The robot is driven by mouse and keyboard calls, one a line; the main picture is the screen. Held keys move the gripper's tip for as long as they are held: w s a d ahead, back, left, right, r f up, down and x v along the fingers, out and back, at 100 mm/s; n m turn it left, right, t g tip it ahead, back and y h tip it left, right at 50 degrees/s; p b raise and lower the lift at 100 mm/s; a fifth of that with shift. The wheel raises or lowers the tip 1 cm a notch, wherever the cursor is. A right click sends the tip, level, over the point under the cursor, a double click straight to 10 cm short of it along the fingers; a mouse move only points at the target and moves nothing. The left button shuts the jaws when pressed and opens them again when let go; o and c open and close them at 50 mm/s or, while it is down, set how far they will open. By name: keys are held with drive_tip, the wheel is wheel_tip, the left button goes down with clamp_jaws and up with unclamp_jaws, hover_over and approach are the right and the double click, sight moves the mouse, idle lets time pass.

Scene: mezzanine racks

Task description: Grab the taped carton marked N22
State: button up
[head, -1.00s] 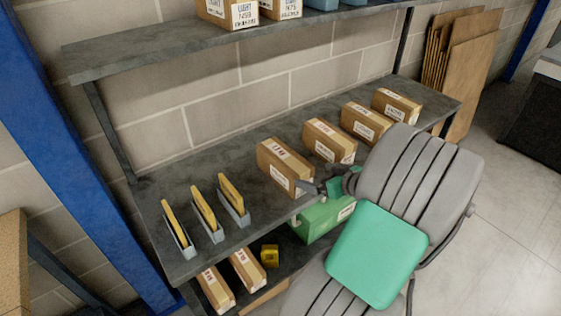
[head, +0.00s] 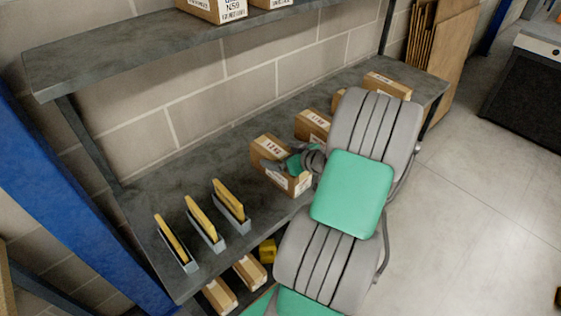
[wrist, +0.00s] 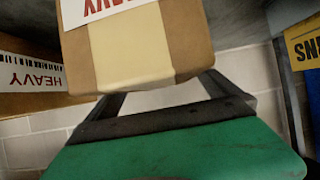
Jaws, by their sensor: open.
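A taped brown carton (head: 265,147) stands on the middle shelf, the leftmost of the carton row there. Its label is too small to read in the head view, so I cannot confirm N22. My gripper (head: 274,165) is open at this carton's front and top, hiding part of it. In the wrist view, a carton (wrist: 185,40) with pale tape and a HEAVY label, upside down in the picture, fills the top middle. The dark fingers of my gripper (wrist: 162,95) reach toward it from either side. I cannot tell whether they touch it.
More cartons (head: 312,126) stand to the right on the same shelf (head: 170,178). Another HEAVY carton (wrist: 35,90) shows at left in the wrist view. Several yellow items in grey holders (head: 203,224) stand to the left. An upper shelf (head: 120,55) overhangs the back.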

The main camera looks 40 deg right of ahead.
drive_tip(key=shift+w+f, duration=0.25)
drive_tip(key=shift+w, duration=0.2)
drive_tip(key=shift+c, duration=0.4)
drive_tip(key=shift+s, duration=0.1)
drive_tip(key=c, duration=1.9)
drive_tip(key=shift+r, duration=0.2)
drive_tip(key=shift+c, duration=0.3)
